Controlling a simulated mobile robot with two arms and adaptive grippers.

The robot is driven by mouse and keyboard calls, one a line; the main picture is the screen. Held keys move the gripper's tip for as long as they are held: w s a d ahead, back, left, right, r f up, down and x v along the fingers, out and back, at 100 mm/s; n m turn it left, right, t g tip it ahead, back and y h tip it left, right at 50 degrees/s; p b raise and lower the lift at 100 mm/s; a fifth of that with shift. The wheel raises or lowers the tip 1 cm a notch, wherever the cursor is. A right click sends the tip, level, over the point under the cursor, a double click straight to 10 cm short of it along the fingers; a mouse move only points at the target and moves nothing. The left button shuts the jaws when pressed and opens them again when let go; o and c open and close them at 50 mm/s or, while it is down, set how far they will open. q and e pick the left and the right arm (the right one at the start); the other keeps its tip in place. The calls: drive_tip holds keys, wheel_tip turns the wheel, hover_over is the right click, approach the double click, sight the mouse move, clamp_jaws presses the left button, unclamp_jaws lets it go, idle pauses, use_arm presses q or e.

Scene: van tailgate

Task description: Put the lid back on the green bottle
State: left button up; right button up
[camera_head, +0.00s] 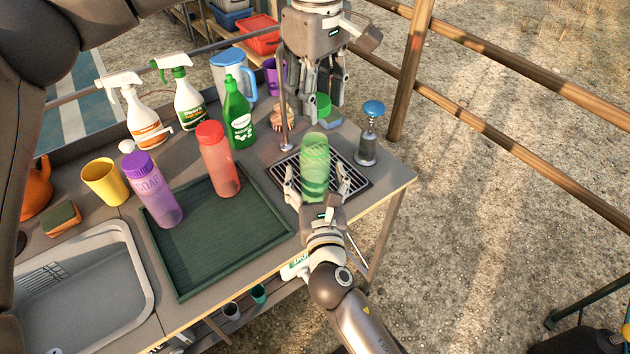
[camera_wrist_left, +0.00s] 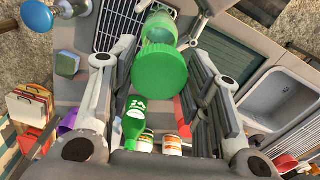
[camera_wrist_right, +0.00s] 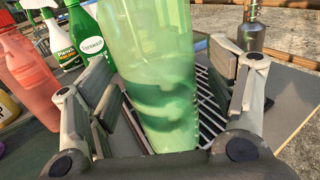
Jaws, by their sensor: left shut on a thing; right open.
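The translucent green bottle (camera_head: 315,168) stands open-topped on the black drip grate (camera_head: 359,184). It also shows in the left wrist view (camera_wrist_left: 160,24) and fills the middle of the right wrist view (camera_wrist_right: 155,75). My right gripper (camera_head: 316,178) is open, with a finger on either side of the bottle's lower part. My left gripper (camera_head: 314,98) is shut on the green lid (camera_head: 322,106), held in the air behind and above the bottle. The lid's round top (camera_wrist_left: 160,70) faces the left wrist camera. Its underside is hidden.
A blue-topped pump bottle (camera_head: 368,135) stands right of the grate, and a thin metal tap (camera_head: 285,120) behind it. Left are a red bottle (camera_head: 218,160), a green detergent bottle (camera_head: 238,115), a purple soap bottle (camera_head: 155,190) and a dark green tray (camera_head: 215,240).

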sight(317, 133)
drive_tip(key=shift+c, duration=0.3)
drive_tip(key=c, duration=1.5)
use_arm(q)
drive_tip(key=shift+f, duration=2.5)
drive_tip(key=shift+f, duration=0.1)
drive_tip(key=shift+f, duration=0.8)
drive_tip(key=shift+f, duration=0.55)
